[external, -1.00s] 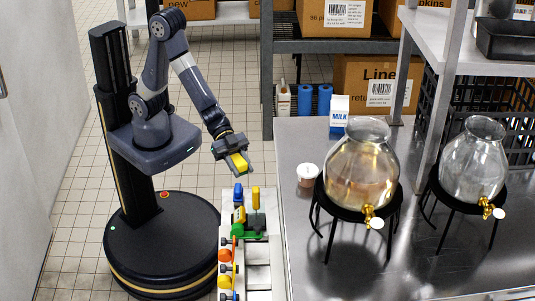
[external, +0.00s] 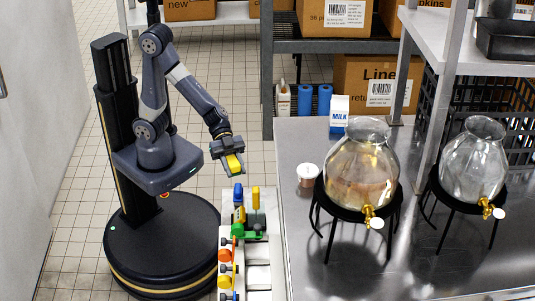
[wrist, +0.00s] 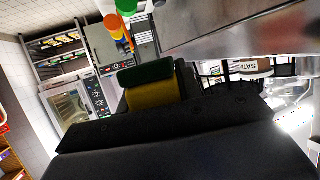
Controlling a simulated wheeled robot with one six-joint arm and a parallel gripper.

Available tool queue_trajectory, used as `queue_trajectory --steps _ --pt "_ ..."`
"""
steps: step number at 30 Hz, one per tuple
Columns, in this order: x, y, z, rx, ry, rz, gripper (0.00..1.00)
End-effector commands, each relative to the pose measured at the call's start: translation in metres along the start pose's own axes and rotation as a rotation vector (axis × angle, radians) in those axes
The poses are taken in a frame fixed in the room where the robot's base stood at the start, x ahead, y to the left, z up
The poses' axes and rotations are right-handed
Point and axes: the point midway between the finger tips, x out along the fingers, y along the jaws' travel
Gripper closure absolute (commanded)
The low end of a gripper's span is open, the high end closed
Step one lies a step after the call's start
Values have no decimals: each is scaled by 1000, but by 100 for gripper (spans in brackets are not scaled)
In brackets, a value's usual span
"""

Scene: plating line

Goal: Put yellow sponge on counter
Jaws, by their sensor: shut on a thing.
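My gripper (external: 231,163) is shut on the yellow sponge (external: 234,163). The sponge is in the air, left of the counter and above the far end of a narrow rack. In the wrist view the sponge (wrist: 152,95) shows a dark green layer on top of its yellow body, and my gripper hides part of it. The counter (external: 300,255) is a shiny steel top that fills the right of the external view. The sponge is apart from the counter.
On the counter are a glass dispenser (external: 362,165) on a black stand, another glass dispenser (external: 474,165), a small cup (external: 308,176) and a milk carton (external: 339,112). The rack (external: 257,277) with coloured items stands along its left edge. The counter's front left is clear.

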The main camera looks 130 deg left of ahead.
Motion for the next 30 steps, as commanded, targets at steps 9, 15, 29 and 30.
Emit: queue_trajectory --steps 9,15,29,30 --pt "-20 17 73 39 1 90 88" --pt "-33 34 120 62 0 151 88" --pt "-53 66 190 99 1 238 88" --pt "-53 67 191 100 2 241 88"
